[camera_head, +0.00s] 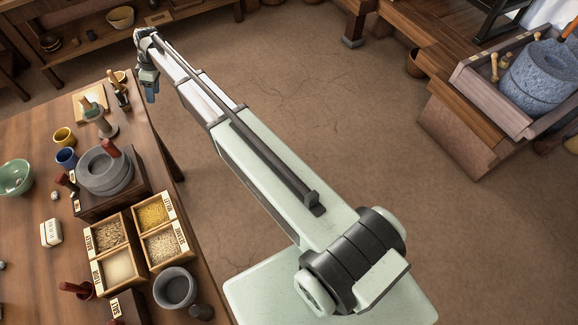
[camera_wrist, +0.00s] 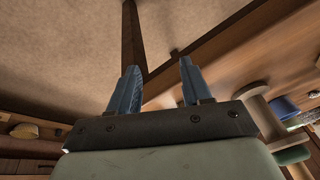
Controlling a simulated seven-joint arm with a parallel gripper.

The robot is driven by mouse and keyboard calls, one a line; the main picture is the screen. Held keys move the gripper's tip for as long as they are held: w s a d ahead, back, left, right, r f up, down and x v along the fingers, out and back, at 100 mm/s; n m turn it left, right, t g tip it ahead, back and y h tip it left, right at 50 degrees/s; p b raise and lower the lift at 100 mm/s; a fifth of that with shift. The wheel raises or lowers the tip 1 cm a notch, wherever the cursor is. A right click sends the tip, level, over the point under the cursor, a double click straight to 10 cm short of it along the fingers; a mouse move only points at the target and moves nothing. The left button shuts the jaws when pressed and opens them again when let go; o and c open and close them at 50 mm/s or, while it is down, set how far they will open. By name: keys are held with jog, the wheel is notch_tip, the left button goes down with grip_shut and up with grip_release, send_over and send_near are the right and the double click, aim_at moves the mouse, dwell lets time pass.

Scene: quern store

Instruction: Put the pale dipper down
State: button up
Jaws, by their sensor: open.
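My gripper (camera_head: 149,87) is open, its two blue fingers well apart with nothing between them in the wrist view (camera_wrist: 157,82). It hangs by the far right edge of the wooden table (camera_head: 30,185), over or just past that edge. I cannot make out a pale dipper with certainty. A pale spool-like shape (camera_wrist: 265,117) shows at the right of the wrist view. A small tan vessel (camera_head: 121,76) stands near the table's far corner, partly hidden.
A dark upright object (camera_head: 119,96) stands close to the left of my gripper. A grey quern (camera_head: 103,170), yellow cup (camera_head: 64,136), blue cup (camera_head: 66,157) and grain boxes (camera_head: 142,238) crowd the table. The floor (camera_head: 290,80) to the right is open.

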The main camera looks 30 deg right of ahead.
jog(key=s+d+f+m+g+h, duration=0.15)
jog(key=s+d+f, duration=0.25)
jog(key=s+f, duration=0.55)
jog(key=s+d+f+m+g, duration=0.1)
jog(key=s+d+f+m, duration=0.3)
jog(key=s+f, duration=0.5)
jog(key=s+d+f+m+g+h, duration=0.1)
jog(key=s+d+f, duration=0.4)
jog(key=s+f, duration=0.4)
jog(key=s+d+f+m+g, duration=0.1)
jog(key=s+d+f+m, duration=0.1)
jog(key=s, duration=0.9)
jog(key=s+d+f+m+g, duration=0.1)
jog(key=s+d, duration=0.2)
jog(key=s, duration=0.9)
jog(key=s+d+f+m+g, duration=0.1)
jog(key=s+d+f+m, duration=0.1)
jog(key=s, duration=0.9)
jog(key=shift+s+d+f+m+h, duration=0.15)
jog(key=shift+s+f+m+h, duration=0.1)
jog(key=shift+f+m+h, duration=0.15)
